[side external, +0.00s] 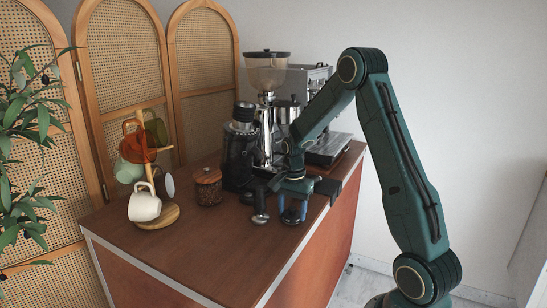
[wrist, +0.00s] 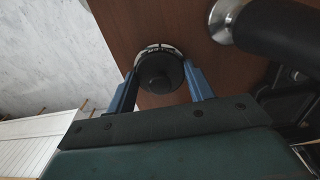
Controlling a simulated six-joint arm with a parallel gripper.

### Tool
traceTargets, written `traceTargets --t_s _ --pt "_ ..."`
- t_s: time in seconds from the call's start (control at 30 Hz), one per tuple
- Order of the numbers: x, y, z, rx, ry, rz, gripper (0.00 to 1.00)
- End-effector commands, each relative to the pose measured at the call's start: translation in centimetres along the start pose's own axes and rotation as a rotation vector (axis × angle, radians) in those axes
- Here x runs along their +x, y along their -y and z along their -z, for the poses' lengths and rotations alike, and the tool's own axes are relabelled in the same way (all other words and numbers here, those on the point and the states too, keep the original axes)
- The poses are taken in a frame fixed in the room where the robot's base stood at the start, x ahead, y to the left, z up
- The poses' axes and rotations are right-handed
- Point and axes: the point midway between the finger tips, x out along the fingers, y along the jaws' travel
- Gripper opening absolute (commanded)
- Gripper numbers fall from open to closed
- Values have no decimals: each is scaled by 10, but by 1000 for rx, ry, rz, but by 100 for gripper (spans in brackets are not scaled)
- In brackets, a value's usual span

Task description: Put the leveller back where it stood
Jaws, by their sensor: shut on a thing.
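My gripper (side external: 293,213) is low over the right part of the brown counter, pointing down, its blue fingers closed around the leveller. In the wrist view the leveller (wrist: 160,70) is a dark round piece with a knob on top and a pale metallic rim, between the two fingertips (wrist: 162,82). In the side view it is mostly hidden by the fingers and looks at or very near the counter top; I cannot tell whether it touches.
A tamper with a metal base (side external: 260,216) stands close to the left of my gripper; its metal base (wrist: 227,20) shows in the wrist view. A grinder (side external: 238,150), lidded jar (side external: 208,187), mug tree (side external: 172,214) and espresso machine (side external: 325,150) stand around. The front counter is clear.

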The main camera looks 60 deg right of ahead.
Motion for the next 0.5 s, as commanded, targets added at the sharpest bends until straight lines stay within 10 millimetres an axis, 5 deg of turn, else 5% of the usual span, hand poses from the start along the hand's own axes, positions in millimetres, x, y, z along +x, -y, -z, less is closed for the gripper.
traceTargets --t_s 0.17,0.2,0.3,0.5 --pt "2 0 0 0 -1 1 25" --pt "3 0 0 0 0 0 54" --pt "3 0 0 0 0 0 74" --pt "2 0 0 0 0 0 74"
